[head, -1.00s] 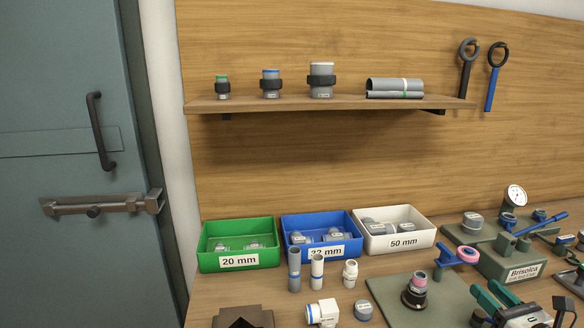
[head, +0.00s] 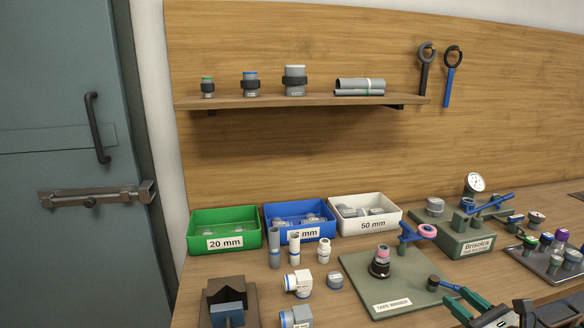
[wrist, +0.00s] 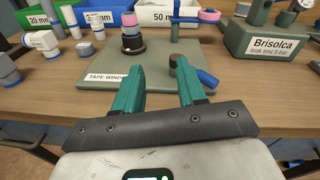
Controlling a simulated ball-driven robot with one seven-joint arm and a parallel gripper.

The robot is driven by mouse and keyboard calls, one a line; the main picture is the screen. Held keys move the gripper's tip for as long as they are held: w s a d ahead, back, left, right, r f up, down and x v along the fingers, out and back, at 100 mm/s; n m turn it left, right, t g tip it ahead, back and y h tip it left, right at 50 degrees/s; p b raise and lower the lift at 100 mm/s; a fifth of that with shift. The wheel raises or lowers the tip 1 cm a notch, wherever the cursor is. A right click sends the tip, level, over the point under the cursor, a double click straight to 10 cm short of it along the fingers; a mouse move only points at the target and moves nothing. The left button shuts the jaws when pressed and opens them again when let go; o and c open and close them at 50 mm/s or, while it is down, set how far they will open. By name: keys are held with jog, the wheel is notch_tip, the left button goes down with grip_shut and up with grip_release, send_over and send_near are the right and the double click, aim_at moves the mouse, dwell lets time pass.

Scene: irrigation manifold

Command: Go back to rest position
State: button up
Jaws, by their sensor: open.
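My gripper (head: 474,306) shows at the bottom right of the head view, with green fingers. In the wrist view my gripper (wrist: 158,82) has its two green fingers apart with nothing between them. The fingers point over the front edge of the tape winder board (wrist: 97,77), which also shows in the head view (head: 358,268). On the board a black and grey fitting with a pink top (head: 380,262) stands upright, apart from my fingers. A small dark knob with a blue handle (wrist: 196,72) lies just beyond my right finger.
Green (head: 193,243), blue (head: 267,228) and white (head: 397,219) bins stand at the back. White and grey fittings (head: 298,282) stand before them. The Brisolca leak test stand (head: 450,240) is at right. A shelf (head: 250,103) hangs above. Bare wood (wrist: 150,110) runs along the bench front.

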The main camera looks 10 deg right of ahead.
jog(key=s+a+f+n+g+y, duration=0.1)
jog(key=s+a+f+n+g, duration=0.7)
jog(key=s+a+f+n, duration=0.55)
jog(key=s+a+f+n+g+h, duration=0.1)
jog(key=s+n+g, duration=0.3)
jog(key=s+n, duration=0.5)
jog(key=s+a+f+n+g+h, duration=0.2)
jog(key=s+a+f+n+g, duration=0.1)
jog(key=s+n, duration=0.7)
jog(key=shift+s+a+f+g, duration=0.2)
jog(key=shift+s+a+g, duration=0.15)
jog(key=shift+s+g, duration=0.25)
jog(key=shift+s, duration=0.1)
